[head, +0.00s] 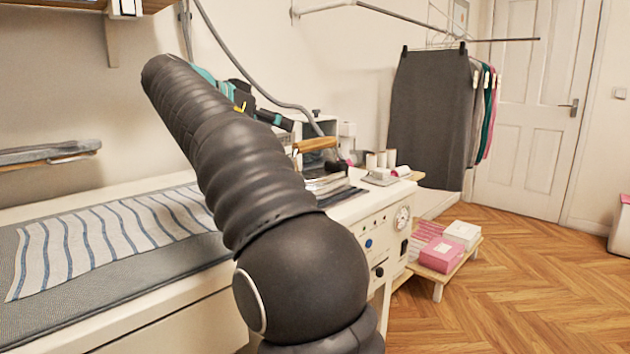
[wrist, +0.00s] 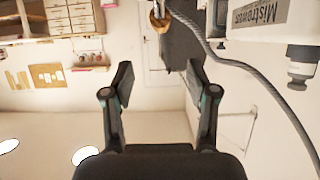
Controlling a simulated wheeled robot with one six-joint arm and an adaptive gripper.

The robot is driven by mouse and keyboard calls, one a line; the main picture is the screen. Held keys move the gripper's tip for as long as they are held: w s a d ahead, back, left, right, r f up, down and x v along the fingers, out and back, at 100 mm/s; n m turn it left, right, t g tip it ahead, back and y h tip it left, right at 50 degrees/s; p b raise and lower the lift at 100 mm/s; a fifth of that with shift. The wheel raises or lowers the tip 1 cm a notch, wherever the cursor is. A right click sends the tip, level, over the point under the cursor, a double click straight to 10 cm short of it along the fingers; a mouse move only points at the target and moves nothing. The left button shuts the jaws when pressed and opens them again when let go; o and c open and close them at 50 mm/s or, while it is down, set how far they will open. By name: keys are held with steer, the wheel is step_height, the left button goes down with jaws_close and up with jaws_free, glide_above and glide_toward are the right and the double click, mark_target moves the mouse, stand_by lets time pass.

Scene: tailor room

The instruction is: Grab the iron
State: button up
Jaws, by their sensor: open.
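The iron shows by its light wooden handle (head: 316,144) in the head view, on the right part of the white ironing station, partly hidden behind my arm. A wooden piece that looks like this handle (wrist: 158,20) is at the top edge of the wrist view, cut off by the frame. My gripper (wrist: 160,74) is open, with nothing between its two black fingers. In the head view its teal and black parts show behind my arm, above the station and to the left of the handle. The gripper appears apart from the iron.
A striped cloth (head: 110,235) lies on the padded board. A grey hose (head: 262,97) hangs down toward the iron; it also crosses the wrist view (wrist: 240,65). Thread spools (head: 381,159) stand behind the handle. A grey skirt (head: 430,115) hangs beyond.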

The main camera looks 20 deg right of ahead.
mark_target(312, 141)
steer(key=x, duration=0.7)
steer(key=shift+f, duration=0.15)
steer(key=shift+a+f+x, duration=0.1)
steer(key=shift+f+x, duration=0.05)
steer(key=shift+x, duration=0.75)
steer(key=shift+a+f+x, duration=0.1)
steer(key=shift+f+x, duration=0.05)
steer(key=shift+x, duration=0.75)
steer(key=shift+f+x, duration=0.2)
steer(key=shift+x, duration=0.7)
jaws_close()
steer(key=shift+r, duration=0.25)
